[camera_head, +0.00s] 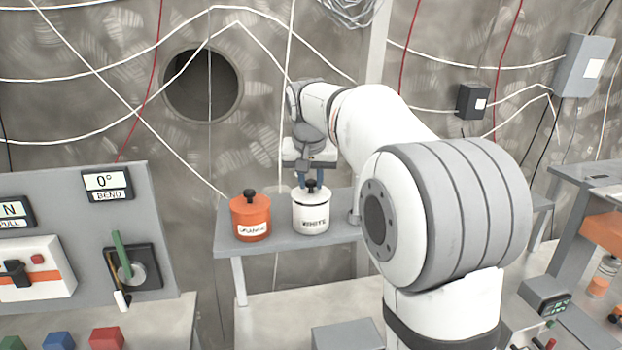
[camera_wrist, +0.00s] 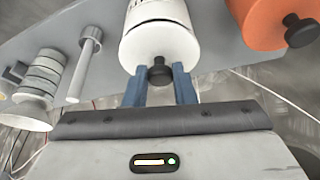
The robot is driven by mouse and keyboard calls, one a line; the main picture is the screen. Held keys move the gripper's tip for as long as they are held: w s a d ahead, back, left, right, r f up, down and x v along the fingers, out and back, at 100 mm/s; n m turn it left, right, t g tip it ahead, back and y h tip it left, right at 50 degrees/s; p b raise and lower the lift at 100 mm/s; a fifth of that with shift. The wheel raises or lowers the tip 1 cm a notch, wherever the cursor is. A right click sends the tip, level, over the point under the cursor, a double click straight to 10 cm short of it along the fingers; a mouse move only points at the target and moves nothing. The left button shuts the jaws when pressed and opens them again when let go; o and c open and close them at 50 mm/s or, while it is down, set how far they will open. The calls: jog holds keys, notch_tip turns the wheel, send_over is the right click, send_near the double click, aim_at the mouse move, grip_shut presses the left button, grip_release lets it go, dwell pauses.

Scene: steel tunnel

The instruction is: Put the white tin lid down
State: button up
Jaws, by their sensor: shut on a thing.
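The white tin (camera_head: 311,218), labelled WHITE, stands upright on a grey shelf (camera_head: 285,242). It also shows at the top of the wrist view (camera_wrist: 157,12). Its white lid (camera_wrist: 158,46) with a black knob (camera_wrist: 160,73) is at the tin's mouth, lined up with it. A thin dark line runs between lid and tin; I cannot tell whether the lid rests fully on the rim. My gripper (camera_head: 311,183) is above the tin, its blue fingers pointing down. In the wrist view my gripper (camera_wrist: 160,78) is shut on the lid's knob.
An orange tin (camera_head: 250,218) with a black knob stands close left of the white tin. In the wrist view a grey rod (camera_wrist: 83,67) and a stack of grey discs (camera_wrist: 40,78) are on the other side. A panel (camera_head: 75,240) stands at the left.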

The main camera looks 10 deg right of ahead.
jog(key=o, duration=1)
jog(key=shift+c, duration=0.2)
jog(key=v, duration=1.3)
jog(key=s+d+f+n+y, duration=0.1)
jog(key=s+f+n, duration=0.2)
jog(key=s+f, duration=2.2)
jog(key=s, duration=0.3)
jog(key=shift+d+f+g, duration=0.25)
jog(key=shift+f+g, duration=0.05)
jog(key=shift+f, duration=0.1)
jog(key=shift+f, duration=0.3)
